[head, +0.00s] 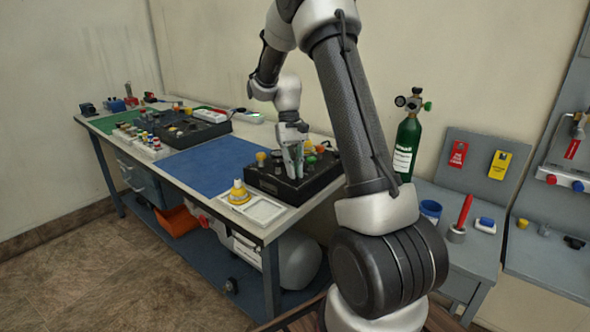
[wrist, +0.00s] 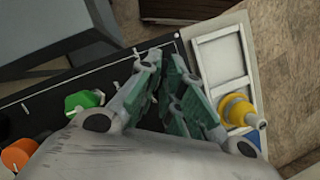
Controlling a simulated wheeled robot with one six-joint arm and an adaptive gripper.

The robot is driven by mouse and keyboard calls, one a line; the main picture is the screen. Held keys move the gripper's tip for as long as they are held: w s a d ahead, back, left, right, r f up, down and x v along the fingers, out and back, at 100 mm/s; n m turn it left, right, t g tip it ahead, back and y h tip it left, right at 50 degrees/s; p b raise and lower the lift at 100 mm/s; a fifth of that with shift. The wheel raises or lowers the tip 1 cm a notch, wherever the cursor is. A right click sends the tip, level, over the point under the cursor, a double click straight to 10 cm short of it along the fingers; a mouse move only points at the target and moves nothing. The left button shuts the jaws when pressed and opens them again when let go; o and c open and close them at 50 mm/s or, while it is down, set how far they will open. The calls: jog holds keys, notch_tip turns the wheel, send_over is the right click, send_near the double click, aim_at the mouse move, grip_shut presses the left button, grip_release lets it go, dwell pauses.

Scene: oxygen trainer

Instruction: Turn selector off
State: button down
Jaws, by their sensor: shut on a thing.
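A black control box (head: 268,184) stands at the near right end of the workbench, with several coloured knobs on top. My gripper (head: 294,172) points down over the middle of the box. In the wrist view my gripper's green-padded fingers (wrist: 177,105) are close together over the black panel, shut on what appears to be the selector. The selector itself is hidden by the fingers, so its angle cannot be read. A green knob (wrist: 84,101) and an orange knob (wrist: 18,154) sit on the panel to the left of the fingers.
A yellow conical fitting (head: 238,194) and a white tray (head: 264,211) lie beside the box at the bench's front edge. A blue mat (head: 212,168) is clear to the left. A green oxygen cylinder (head: 406,148) stands to the right, behind my arm.

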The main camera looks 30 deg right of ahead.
jog(key=shift+n+h, duration=0.3)
jog(key=shift+n, duration=0.3)
jog(key=c, duration=1.6)
grip_release()
jog(key=shift+o, duration=0.2)
jog(key=shift+r, duration=0.1)
jog(key=v, duration=1.1)
jog(key=shift+w+r, duration=0.25)
jog(key=shift+r, duration=0.1)
